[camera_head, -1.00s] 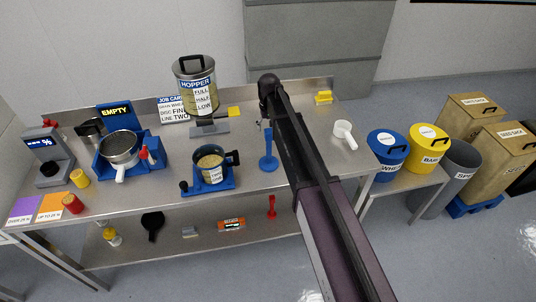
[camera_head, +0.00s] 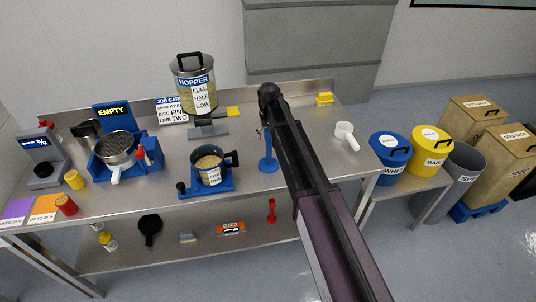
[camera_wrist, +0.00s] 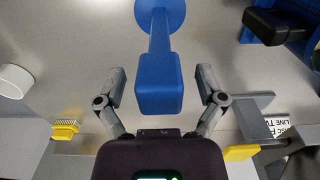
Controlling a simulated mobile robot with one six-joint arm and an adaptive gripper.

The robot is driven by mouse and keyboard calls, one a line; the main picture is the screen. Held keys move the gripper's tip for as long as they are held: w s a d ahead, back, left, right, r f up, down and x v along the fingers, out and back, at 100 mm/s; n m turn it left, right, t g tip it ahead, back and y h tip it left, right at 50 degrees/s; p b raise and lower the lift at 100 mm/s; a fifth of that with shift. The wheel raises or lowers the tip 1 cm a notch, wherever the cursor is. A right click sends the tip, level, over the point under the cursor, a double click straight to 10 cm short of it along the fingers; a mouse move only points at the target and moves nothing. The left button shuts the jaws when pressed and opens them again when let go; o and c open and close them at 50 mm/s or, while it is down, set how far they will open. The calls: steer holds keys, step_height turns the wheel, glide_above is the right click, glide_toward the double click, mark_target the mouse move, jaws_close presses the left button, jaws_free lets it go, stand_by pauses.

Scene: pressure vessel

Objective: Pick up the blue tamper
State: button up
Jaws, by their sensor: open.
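The blue tamper (camera_head: 268,152) stands upright on the steel bench, its round base down and handle up, just left of my arm. In the wrist view the tamper (camera_wrist: 158,84) shows its block-like handle close to the camera, with the round base beyond at the top edge. My gripper (camera_wrist: 160,78) is open, with one finger on each side of the handle. A gap shows on both sides, so it does not hold the tamper. In the head view my arm hides most of the gripper.
A blue stand with a labelled pot (camera_head: 208,170) is close left of the tamper. The hopper (camera_head: 195,82) stands behind on the left. A white scoop (camera_head: 346,134) and a yellow brush (camera_head: 324,99) lie to the right. Bench front is clear beside the tamper.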

jaws_close()
stand_by(0.3)
steer(key=shift+r, duration=0.2)
steer(key=shift+r+p, duration=1.55)
steer(key=shift+p, duration=0.2)
steer(key=shift+s+r, duration=0.1)
steer(key=s+d+r+p, duration=0.1)
steer(key=s+d, duration=0.1)
steer(key=s, duration=1.3)
steer(key=shift+s+r, duration=0.15)
steer(key=shift+s, duration=0.2)
